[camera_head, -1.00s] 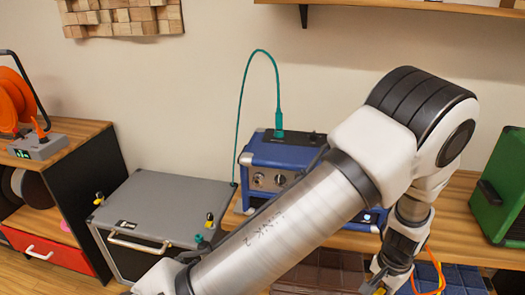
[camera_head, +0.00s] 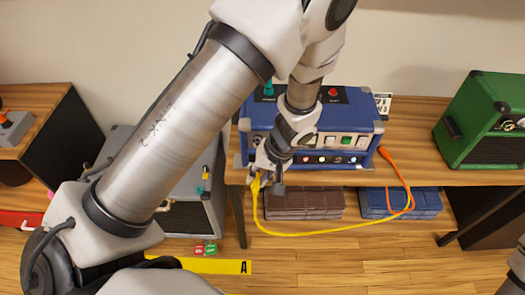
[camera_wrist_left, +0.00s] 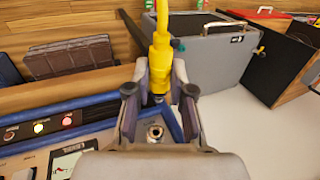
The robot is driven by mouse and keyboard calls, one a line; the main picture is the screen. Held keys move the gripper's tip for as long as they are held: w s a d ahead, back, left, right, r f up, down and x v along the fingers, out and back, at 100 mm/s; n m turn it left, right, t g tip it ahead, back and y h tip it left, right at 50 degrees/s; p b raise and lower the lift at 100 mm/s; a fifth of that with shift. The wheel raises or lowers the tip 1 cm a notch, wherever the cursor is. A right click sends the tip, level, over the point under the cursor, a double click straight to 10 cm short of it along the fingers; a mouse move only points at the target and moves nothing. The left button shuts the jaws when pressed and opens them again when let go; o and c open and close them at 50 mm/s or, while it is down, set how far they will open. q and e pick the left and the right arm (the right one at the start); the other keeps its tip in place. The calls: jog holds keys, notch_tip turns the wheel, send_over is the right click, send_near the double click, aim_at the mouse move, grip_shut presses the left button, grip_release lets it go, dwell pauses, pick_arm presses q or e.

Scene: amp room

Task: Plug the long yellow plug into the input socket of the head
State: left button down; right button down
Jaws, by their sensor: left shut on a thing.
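The head is a blue amplifier box (camera_head: 366,112) on the wooden bench, with a row of lit switches on its front. My left gripper (camera_head: 262,174) is at the left end of its front and is shut on the long yellow plug (camera_head: 256,186). In the left wrist view the yellow plug (camera_wrist_left: 160,62) stands between the fingers of the left gripper (camera_wrist_left: 158,92). A round metal socket (camera_wrist_left: 154,132) on the head's panel shows just beyond the plug's tip. They appear apart, but the tip is partly hidden by the fingers. My right gripper is out of view.
A yellow cable (camera_head: 320,232) hangs from the plug and joins an orange cable (camera_head: 408,190) at the right. A grey cabinet (camera_head: 188,188) stands left of the bench. A green amplifier (camera_head: 482,120) stands right. Brown (camera_head: 303,204) and blue cases lie below the bench.

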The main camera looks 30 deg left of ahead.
pick_arm(q)
jog(key=shift+w+a+f, duration=0.1)
jog(key=shift+w+a, duration=0.15)
jog(key=shift+w, duration=0.05)
jog(key=w+a+b, duration=0.1)
jog(key=w+a, duration=0.2)
jog(key=w, duration=0.2)
jog(key=shift+w, duration=0.2)
jog(key=shift+s+d, duration=0.1)
jog(key=shift+b, duration=0.35)
jog(key=shift+w+a, duration=0.25)
jog(key=shift+w, duration=0.05)
dwell(0.4)
jog(key=shift+w+a, duration=0.15)
jog(key=shift+w, duration=0.1)
dwell(0.5)
